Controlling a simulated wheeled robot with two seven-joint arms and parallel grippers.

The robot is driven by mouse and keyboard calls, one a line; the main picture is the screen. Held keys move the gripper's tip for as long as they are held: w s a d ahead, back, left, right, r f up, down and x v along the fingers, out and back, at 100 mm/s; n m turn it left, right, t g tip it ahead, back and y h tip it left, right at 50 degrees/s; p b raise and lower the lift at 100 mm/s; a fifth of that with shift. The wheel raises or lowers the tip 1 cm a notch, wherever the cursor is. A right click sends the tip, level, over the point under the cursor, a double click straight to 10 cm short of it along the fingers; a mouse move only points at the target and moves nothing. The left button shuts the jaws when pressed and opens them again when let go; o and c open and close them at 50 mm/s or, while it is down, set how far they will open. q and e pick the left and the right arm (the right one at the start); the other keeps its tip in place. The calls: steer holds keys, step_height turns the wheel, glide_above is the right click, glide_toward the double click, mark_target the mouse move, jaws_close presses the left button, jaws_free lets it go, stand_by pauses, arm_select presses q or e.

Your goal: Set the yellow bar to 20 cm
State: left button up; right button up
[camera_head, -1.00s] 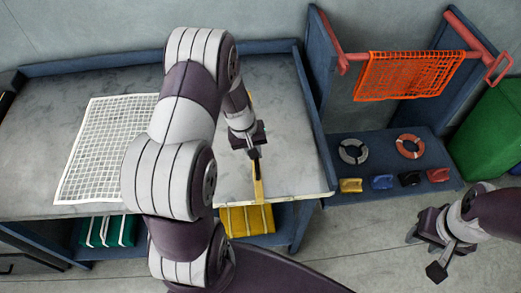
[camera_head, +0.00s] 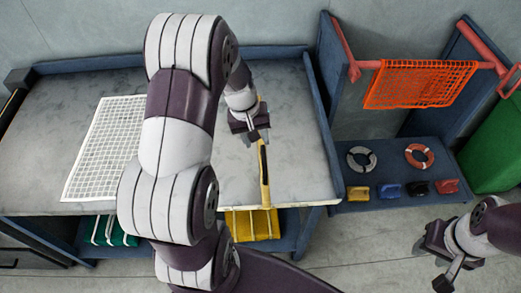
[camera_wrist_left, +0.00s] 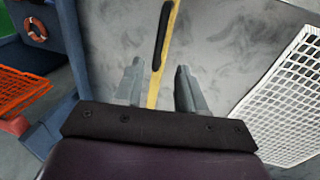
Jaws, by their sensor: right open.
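The yellow bar (camera_head: 265,190) lies on the grey table, running from the back toward the front edge. A long black strip (camera_head: 263,160) lies along it; it also shows in the left wrist view (camera_wrist_left: 163,35). My left gripper (camera_head: 250,135) is above the bar, behind the black strip in the head view. In the left wrist view its two fingers (camera_wrist_left: 159,85) are apart, with the yellow bar (camera_wrist_left: 154,92) passing through the gap between them. Whether they touch the bar cannot be told. My right gripper (camera_head: 446,270) is open and empty at lower right, away from the table.
A white net (camera_head: 105,150) lies on the table's left side. An orange net (camera_head: 420,84) hangs on a red rail at right. A blue shelf below it holds a grey ring (camera_head: 361,160), an orange ring (camera_head: 419,157) and several coloured blocks. Yellow netting (camera_head: 252,225) is under the table.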

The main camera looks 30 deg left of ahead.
arm_select(q)
steer(key=r, duration=0.4)
steer(key=shift+s+a, duration=0.2)
steer(key=shift+a, duration=0.15)
